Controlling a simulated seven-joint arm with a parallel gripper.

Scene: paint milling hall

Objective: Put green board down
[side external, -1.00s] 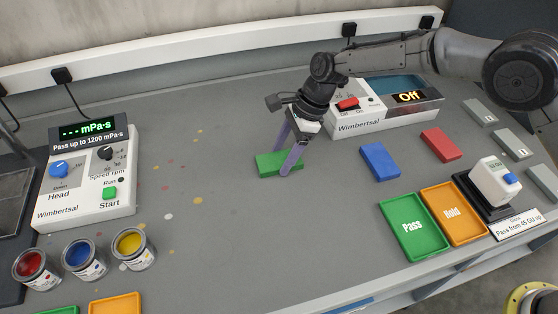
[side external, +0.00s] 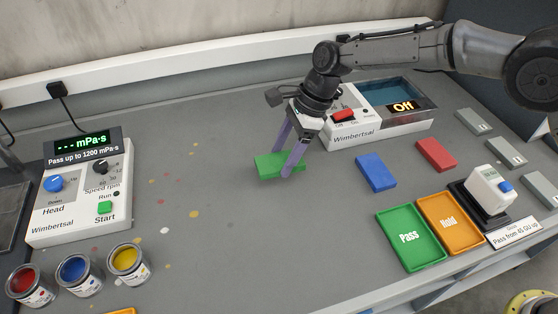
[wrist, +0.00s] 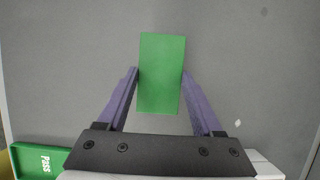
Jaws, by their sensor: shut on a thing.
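The green board (side external: 270,163) is a flat rectangular block over the open middle of the grey table. My gripper (side external: 286,162) is shut on it, with one purple finger against each long side. In the wrist view the green board (wrist: 161,72) lies between the fingertips of my gripper (wrist: 161,75), its far end reaching past them. The board seems to be slightly above the table, but the gap is hard to tell.
Right of the board lie a blue board (side external: 376,172), a red board (side external: 436,155), and the Pass tray (side external: 410,262) and Hold tray (side external: 452,245), both empty. A Wimbertsal device (side external: 350,133) stands behind. Paint cans (side external: 77,273) are front left.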

